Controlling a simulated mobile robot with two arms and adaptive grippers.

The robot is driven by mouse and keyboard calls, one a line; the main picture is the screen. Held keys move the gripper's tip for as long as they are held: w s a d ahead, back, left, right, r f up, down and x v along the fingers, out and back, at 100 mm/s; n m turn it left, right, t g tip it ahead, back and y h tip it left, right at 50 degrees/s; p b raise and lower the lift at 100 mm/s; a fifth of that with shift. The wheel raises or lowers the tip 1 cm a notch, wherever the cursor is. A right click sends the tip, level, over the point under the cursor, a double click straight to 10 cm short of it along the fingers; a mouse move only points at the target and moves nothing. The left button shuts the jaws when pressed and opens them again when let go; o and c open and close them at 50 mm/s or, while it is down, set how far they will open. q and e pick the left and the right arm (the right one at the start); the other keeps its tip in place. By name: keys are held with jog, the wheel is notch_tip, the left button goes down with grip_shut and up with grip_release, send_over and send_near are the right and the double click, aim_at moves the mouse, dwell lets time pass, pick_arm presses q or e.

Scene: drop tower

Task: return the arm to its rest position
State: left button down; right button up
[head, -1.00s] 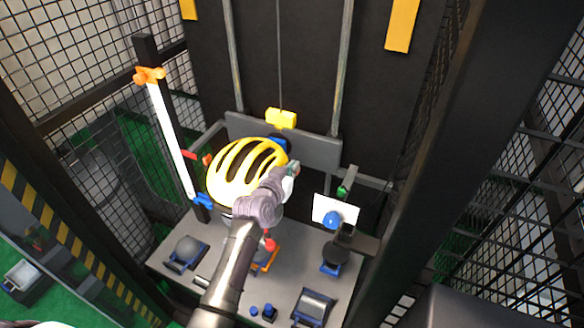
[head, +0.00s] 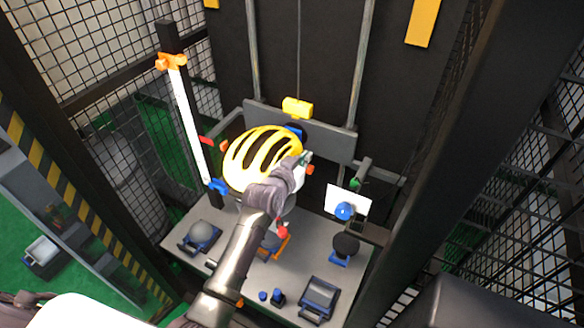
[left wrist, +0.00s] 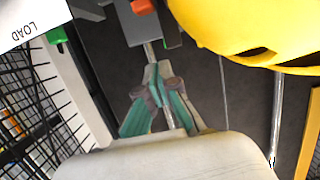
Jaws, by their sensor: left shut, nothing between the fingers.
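My left arm (head: 238,258) comes in from the bottom and reaches over the grey table to the yellow helmet. My left gripper (head: 305,160) is at the helmet's right side in the head view, partly hidden by its own wrist. In the left wrist view the gripper (left wrist: 158,82) shows its fingers together with nothing between them. The slotted yellow helmet (head: 262,155) sits above the table on a mount that my arm partly hides. It also fills the upper right of the left wrist view (left wrist: 255,28), apart from the fingertips in the picture.
A yellow block (head: 297,107) hangs on a cable behind the helmet. A white upright scale (head: 188,120) stands left. A white card (head: 348,201) and a dark round pad (head: 345,246) are on the right. Black posts and mesh enclose both sides.

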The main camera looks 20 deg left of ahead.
pick_arm(q)
jog(key=s+a+f+g+y+b, duration=0.1)
jog(key=s+a+f+g, duration=0.2)
jog(key=s, duration=1)
jog(key=s+a+f+g+y, duration=0.1)
jog(key=s+f+g, duration=0.35)
jog(key=s, duration=0.95)
jog(key=s+a+f+g+y+b, duration=0.1)
jog(key=s+a+f+g, duration=0.2)
jog(key=s, duration=1)
notch_tip(320, 180, down, 30)
jog(key=s+d+g+b, duration=0.1)
jog(key=g+b, duration=0.1)
jog(key=b, duration=0.1)
jog(key=s+a+f+g+b, duration=0.1)
jog(key=s+a+f+b, duration=0.1)
jog(key=s+f, duration=1.4)
notch_tip(320, 180, down, 2)
jog(key=shift+s+a+f+b, duration=0.1)
jog(key=shift+s+a+b, duration=0.2)
jog(key=shift+b, duration=0.25)
